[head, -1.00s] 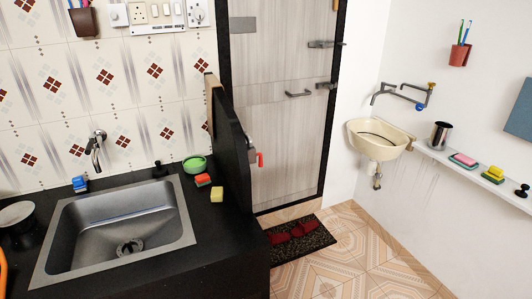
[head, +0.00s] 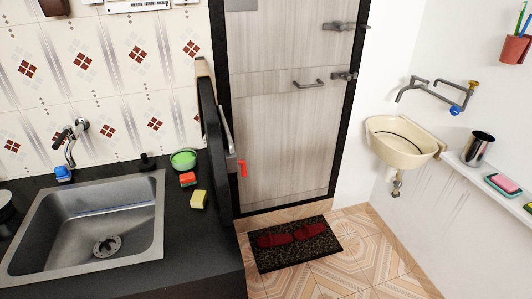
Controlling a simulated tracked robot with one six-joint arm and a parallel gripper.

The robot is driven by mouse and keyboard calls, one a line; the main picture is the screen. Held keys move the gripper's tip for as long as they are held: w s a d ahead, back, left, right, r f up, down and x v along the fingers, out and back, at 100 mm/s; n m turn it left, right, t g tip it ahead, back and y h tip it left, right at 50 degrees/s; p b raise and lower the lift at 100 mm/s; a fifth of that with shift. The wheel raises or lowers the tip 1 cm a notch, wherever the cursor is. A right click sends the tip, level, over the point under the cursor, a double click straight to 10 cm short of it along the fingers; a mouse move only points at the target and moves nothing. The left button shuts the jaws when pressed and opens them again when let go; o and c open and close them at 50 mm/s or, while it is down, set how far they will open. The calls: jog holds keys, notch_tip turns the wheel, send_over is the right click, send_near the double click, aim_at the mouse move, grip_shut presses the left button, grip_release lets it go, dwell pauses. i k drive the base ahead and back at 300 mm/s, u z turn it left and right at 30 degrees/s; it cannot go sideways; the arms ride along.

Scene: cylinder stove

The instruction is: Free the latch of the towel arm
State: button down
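A grey bar-like fitting (head: 227,130) sits on the right side of the dark upright panel at the counter's end. A red piece (head: 242,169) hangs at its lower end. These may be the towel arm and its latch, but they are seen nearly edge-on, and I cannot tell how the latch is set. My gripper is not in view.
The black counter (head: 200,235) with a steel sink (head: 85,235) fills the left. A closed door (head: 285,130) stands behind a dark mat (head: 295,243) with red slippers. A cream basin (head: 400,140) and shelf (head: 490,180) line the right wall. Tiled floor is clear in front.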

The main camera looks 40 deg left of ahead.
aim_at(244, 171)
jog(key=z, duration=0.05)
jog(key=i, duration=2.3)
jog(key=u, duration=3.05)
